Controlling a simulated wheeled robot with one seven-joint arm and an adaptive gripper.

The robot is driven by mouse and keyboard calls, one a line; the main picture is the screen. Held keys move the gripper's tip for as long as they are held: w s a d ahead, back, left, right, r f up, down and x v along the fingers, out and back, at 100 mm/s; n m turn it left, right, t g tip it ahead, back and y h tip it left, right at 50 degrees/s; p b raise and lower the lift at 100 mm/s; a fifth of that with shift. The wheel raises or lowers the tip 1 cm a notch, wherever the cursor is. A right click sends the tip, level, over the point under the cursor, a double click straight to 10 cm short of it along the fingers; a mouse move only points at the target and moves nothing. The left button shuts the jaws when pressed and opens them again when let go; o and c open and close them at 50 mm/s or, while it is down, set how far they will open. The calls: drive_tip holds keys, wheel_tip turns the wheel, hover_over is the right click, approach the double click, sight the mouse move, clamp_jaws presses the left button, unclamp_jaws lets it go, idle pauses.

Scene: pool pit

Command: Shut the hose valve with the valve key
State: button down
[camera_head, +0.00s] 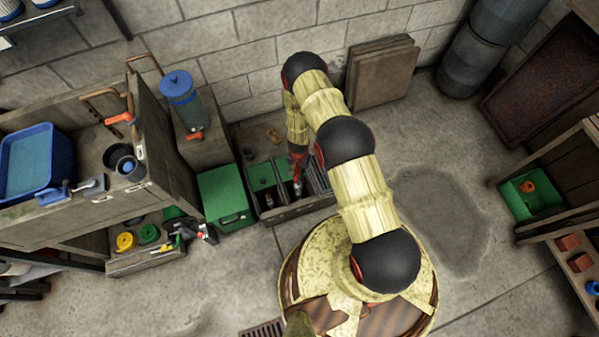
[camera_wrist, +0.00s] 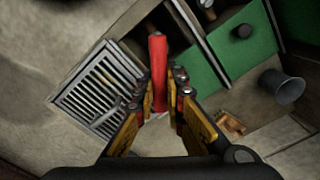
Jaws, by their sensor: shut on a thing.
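My gripper (camera_wrist: 162,95) is shut on a red bar, which appears to be the handle of the valve key (camera_wrist: 158,62). The bar runs forward from between the fingers; its far end cannot be made out. In the head view my gripper (camera_head: 298,165) is low over a pit box (camera_head: 292,209) on the floor by the wall. The box has green panels, a slatted grate (camera_wrist: 98,88) and open dark compartments. A small metal fitting (camera_wrist: 207,9), possibly the hose valve, shows in one compartment at the top of the wrist view. I cannot tell whether the key touches anything.
A green case (camera_head: 226,198) stands left of the pit box. A dark cup (camera_wrist: 282,86) and a small brown piece (camera_wrist: 229,124) lie beside the pit. A workbench with a blue tub (camera_head: 35,160) is at left. A green crate (camera_head: 531,192) is at right.

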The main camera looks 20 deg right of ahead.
drive_tip(key=n, duration=0.2)
drive_tip(key=n+b, duration=0.1)
drive_tip(key=n, duration=0.1)
drive_tip(key=n+b, duration=0.1)
drive_tip(key=n, duration=0.1)
drive_tip(key=shift+w+a+f+n, duration=0.15)
drive_tip(key=shift+w+a+n, duration=0.05)
drive_tip(key=shift+a+n, duration=0.1)
wheel_tip(320, 180, down, 5)
drive_tip(key=b, duration=0.3)
drive_tip(key=shift+s+b, duration=0.1)
drive_tip(key=shift+b, duration=0.3)
drive_tip(key=shift+f+b, duration=0.1)
drive_tip(key=shift+b, duration=0.2)
idle(0.5)
drive_tip(key=shift+f+b, duration=0.3)
drive_tip(key=shift+f, duration=0.25)
idle(0.5)
drive_tip(key=shift+f+b, duration=0.35)
drive_tip(key=shift+b, duration=0.15)
drive_tip(key=shift+f+b, duration=0.5)
drive_tip(key=shift+f, duration=0.1)
idle(0.4)
